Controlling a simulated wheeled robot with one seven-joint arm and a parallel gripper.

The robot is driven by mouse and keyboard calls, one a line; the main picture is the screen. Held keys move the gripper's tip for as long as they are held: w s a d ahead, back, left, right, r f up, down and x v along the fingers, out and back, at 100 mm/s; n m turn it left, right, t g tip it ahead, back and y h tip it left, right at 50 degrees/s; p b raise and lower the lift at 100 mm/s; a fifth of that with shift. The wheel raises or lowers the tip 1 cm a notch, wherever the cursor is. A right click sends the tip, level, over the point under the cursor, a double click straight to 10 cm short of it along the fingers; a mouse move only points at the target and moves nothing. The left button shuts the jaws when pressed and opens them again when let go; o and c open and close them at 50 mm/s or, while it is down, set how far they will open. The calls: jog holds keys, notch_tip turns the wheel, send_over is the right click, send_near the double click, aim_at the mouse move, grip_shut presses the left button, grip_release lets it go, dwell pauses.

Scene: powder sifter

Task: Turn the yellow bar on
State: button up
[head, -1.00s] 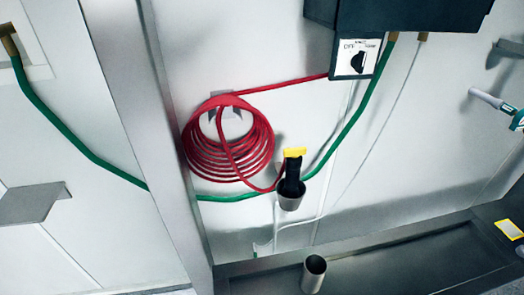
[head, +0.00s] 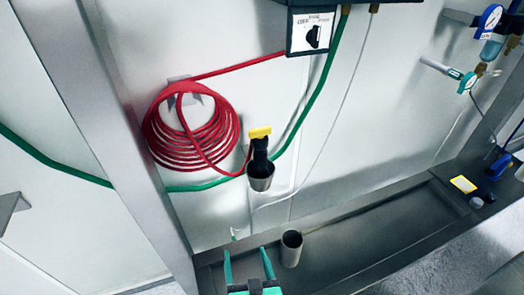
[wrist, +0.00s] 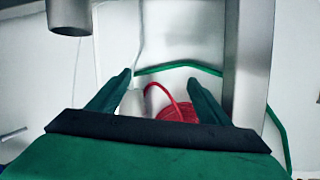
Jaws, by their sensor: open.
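The yellow bar (head: 260,132) tops a black handle (head: 260,147) that stands in a metal cup holder (head: 261,176) on the wall, right of a red coiled hose. My gripper (head: 248,262) is at the bottom of the head view, below the bar and apart from it. Its teal fingers are spread and hold nothing. In the wrist view, the open fingers (wrist: 160,82) frame part of the red hose (wrist: 177,108) and a pale rounded thing (wrist: 132,103) that I cannot identify. The yellow bar does not show in the wrist view.
A dark box with a black rotary knob (head: 313,37) hangs above right. A green hose (head: 308,107) runs behind the holder. An empty metal cup (head: 291,248) stands close right of my gripper, by the trough (head: 370,245). A metal post (head: 120,130) is at left.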

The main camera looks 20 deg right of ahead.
jog(key=w+d+r, duration=0.4)
jog(key=w+r, duration=0.4)
jog(key=n+g+y, duration=0.1)
jog(key=n+y, duration=0.1)
jog(key=n, duration=0.1)
send_near(261, 131)
jog(key=x, duration=0.9)
jog(key=c, duration=1.1)
